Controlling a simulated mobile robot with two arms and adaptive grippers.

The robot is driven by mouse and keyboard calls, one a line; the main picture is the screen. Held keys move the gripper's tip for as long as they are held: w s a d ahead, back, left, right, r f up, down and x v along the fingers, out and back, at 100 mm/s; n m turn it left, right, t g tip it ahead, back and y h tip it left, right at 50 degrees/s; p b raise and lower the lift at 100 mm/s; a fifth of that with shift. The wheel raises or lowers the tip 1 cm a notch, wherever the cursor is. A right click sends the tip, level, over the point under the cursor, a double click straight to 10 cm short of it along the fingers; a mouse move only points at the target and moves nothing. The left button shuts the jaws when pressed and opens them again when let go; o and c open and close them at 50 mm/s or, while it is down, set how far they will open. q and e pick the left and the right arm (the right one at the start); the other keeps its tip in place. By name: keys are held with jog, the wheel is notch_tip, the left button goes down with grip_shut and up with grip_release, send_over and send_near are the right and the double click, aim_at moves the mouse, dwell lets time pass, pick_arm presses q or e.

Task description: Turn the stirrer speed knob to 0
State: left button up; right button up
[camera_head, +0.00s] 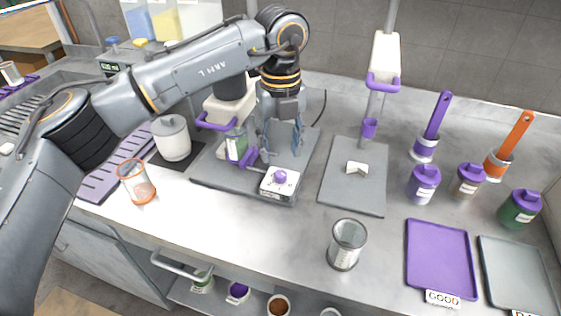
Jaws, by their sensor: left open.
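The stirrer speed knob (280,176) is a small purple round knob on top of a white control box (274,190) at the front edge of a dark grey base plate (222,176). My left gripper (282,150) points down above and behind the knob, its two fingers apart, with nothing seen between them. A gap shows between the fingertips and the knob. The knob's setting is too small to read. A white stirrer head with a purple handle (216,124) stands to the left of the gripper, partly hidden by my left arm. My right gripper does not show.
A glass beaker (346,245) stands front right of the box, and an orange-rimmed beaker (136,182) to the left. A second stand's grey plate (352,190) lies to the right. Purple (440,262) and grey (515,272) trays and several bottles fill the right side. The counter before the box is clear.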

aim_at(280, 173)
pick_arm(q)
notch_tip(280, 173, up, 6)
jog(key=shift+f, duration=0.15)
dwell(0.3)
